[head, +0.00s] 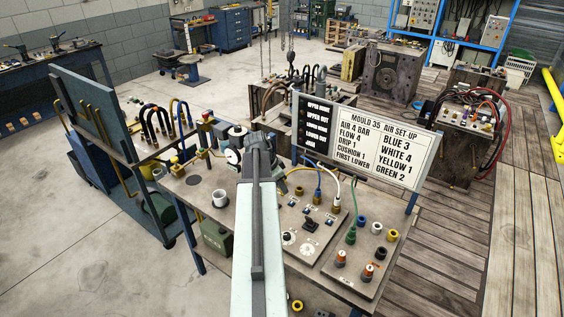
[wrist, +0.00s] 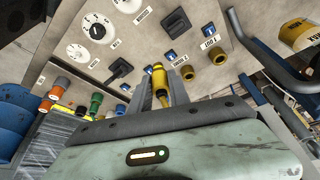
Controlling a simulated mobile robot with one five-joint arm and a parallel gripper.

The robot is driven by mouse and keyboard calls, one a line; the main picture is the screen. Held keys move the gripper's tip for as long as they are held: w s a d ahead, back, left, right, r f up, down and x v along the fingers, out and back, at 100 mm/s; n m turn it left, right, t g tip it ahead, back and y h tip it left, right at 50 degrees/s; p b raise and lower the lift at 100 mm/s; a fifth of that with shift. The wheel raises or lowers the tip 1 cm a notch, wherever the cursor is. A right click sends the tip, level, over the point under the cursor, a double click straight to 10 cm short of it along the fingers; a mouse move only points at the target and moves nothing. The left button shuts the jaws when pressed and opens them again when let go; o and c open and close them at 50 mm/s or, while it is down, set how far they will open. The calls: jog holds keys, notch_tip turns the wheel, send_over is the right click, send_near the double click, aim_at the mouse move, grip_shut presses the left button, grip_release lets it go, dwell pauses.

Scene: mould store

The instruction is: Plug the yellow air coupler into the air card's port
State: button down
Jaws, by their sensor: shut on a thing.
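My gripper (wrist: 160,84) is shut on the yellow air coupler (wrist: 158,76), which sits upright between its two fingers in the wrist view. Two brass ports (wrist: 187,73) (wrist: 216,58) show just to the right of it, apart from the fingers. I cannot tell whether the coupler's front end touches the panel (wrist: 140,50). In the head view my arm hides the gripper and the coupler. The air card (head: 390,142) stands behind the bench and reads blue 3, white 4, yellow 1, green 2.
Blue (head: 318,192), white (head: 335,201) and green (head: 350,236) couplers with hoses stand on the panels. Knobs, switches and orange fittings (head: 366,270) rise from the panels. A mug (head: 220,198) and a green can (head: 216,237) are left of my arm.

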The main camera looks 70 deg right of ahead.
jog(key=w+d+f+n+t+h, duration=0.1)
jog(key=w+d+n, duration=0.2)
jog(key=d, duration=0.5)
jog(key=w+d+n+t, duration=0.1)
jog(key=w+d+n, duration=0.15)
jog(key=d, duration=0.55)
jog(key=shift+g, duration=0.3)
notch_tip(320, 180, down, 6)
jog(key=b, duration=0.6)
jog(key=shift+w+b, duration=0.15)
jog(key=shift+b, duration=0.25)
jog(key=shift+f+b, duration=0.25)
jog(key=shift+b, duration=0.05)
jog(key=shift+f+b, duration=0.3)
jog(key=shift+a+f+b, duration=0.1)
jog(key=shift+f+b, duration=0.5)
dwell(0.4)
jog(key=c, duration=0.7)
grip_release()
jog(key=shift+c, duration=0.2)
